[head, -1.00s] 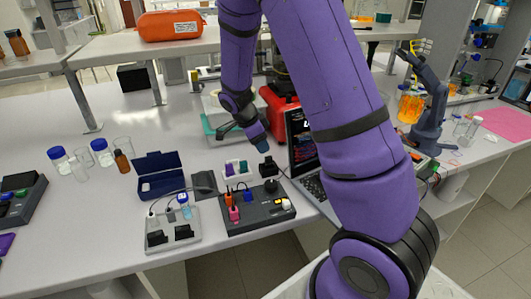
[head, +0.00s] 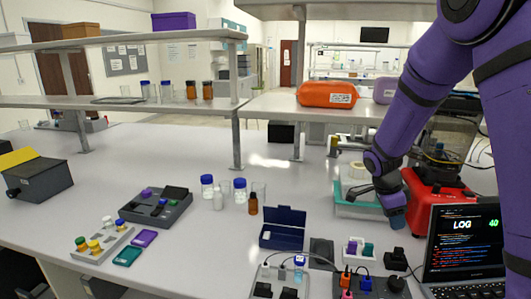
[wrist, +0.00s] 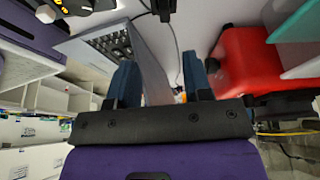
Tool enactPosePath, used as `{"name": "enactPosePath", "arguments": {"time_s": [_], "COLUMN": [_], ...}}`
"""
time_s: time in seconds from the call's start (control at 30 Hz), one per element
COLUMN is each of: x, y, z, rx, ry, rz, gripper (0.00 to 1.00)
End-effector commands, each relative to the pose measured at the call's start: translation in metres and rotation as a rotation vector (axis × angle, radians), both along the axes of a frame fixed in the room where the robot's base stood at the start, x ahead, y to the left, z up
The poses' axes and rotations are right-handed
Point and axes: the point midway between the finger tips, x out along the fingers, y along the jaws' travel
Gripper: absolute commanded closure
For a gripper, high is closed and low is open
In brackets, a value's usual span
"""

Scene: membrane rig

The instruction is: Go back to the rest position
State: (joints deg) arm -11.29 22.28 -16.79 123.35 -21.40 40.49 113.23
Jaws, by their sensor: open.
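My purple arm comes in from the upper right of the head view. My gripper (head: 393,212) hangs over the bench, beside the red machine, with nothing visible held. In the wrist view my gripper (wrist: 165,85) shows two blue fingers spread apart with an empty gap between them. The laptop (wrist: 112,45) and the red machine (wrist: 246,58) lie beyond the fingers in that view.
The laptop (head: 464,242) and red machine (head: 432,200) stand close to my gripper. A rig with coloured plugs (head: 367,284) and an open blue case (head: 283,228) sit in front. Shelves (head: 110,102) span the back.

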Motion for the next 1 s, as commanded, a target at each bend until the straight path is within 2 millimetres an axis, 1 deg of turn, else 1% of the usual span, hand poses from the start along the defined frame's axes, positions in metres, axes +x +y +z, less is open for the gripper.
{"name": "enactPosePath", "arguments": {"time_s": [0.03,0.2,0.37,0.5,0.67,0.8,0.87,1.0], "x": [-0.005,-0.029,-0.057,-0.083,-0.117,-0.148,-0.162,-0.195], "y": [0.003,0.014,0.024,0.033,0.043,0.051,0.055,0.064], "z": [0.014,0.061,0.101,0.132,0.164,0.186,0.195,0.21], "rx": [0.022,0.094,0.144,0.168,0.172,0.156,0.142,0.097], "ry": [-0.006,-0.009,-0.022,-0.039,-0.061,-0.08,-0.087,-0.101], "rz": [0.04,0.241,0.445,0.63,0.848,1.041,1.124,1.318], "gripper": [0.54,0.54,0.54,0.54,0.54,0.54,0.54,0.54]}}
